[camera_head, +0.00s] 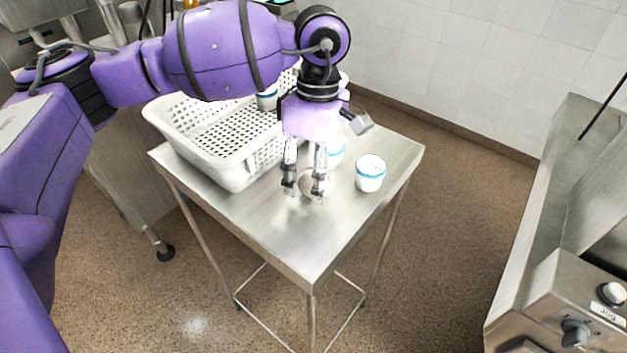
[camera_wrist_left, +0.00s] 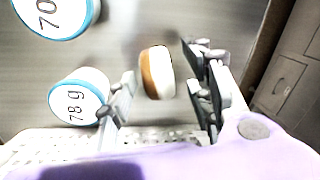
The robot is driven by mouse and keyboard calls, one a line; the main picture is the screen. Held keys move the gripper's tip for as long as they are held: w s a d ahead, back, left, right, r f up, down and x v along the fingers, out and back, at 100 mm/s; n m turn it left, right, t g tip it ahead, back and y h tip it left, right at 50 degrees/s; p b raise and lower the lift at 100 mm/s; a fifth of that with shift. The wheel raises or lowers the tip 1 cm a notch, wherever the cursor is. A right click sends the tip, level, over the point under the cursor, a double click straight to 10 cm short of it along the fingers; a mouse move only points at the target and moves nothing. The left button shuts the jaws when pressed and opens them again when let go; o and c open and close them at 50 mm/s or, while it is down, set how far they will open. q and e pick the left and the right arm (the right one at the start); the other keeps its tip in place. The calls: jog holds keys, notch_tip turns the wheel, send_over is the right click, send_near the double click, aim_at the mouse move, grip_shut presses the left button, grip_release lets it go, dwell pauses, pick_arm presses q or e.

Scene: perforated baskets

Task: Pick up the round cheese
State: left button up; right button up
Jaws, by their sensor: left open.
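The round cheese (camera_wrist_left: 157,72), small with a brown and a white side, sits on the steel table (camera_head: 305,245). In the left wrist view it lies between the two spread fingers, with a gap on each side. My left gripper (camera_head: 303,190) is open, points down and is low over the table beside the basket. In the head view the fingers partly hide the cheese. My right gripper is not in view.
A white cup with a blue rim (camera_head: 370,173) stands right of the gripper, and another (camera_head: 336,152) stands just behind it. A white perforated basket (camera_head: 235,178) is to the left, with a cup (camera_head: 267,99) in it. The table's front is clear.

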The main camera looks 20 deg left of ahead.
pick_arm(q)
grip_shut()
jog(key=shift+r, duration=0.1)
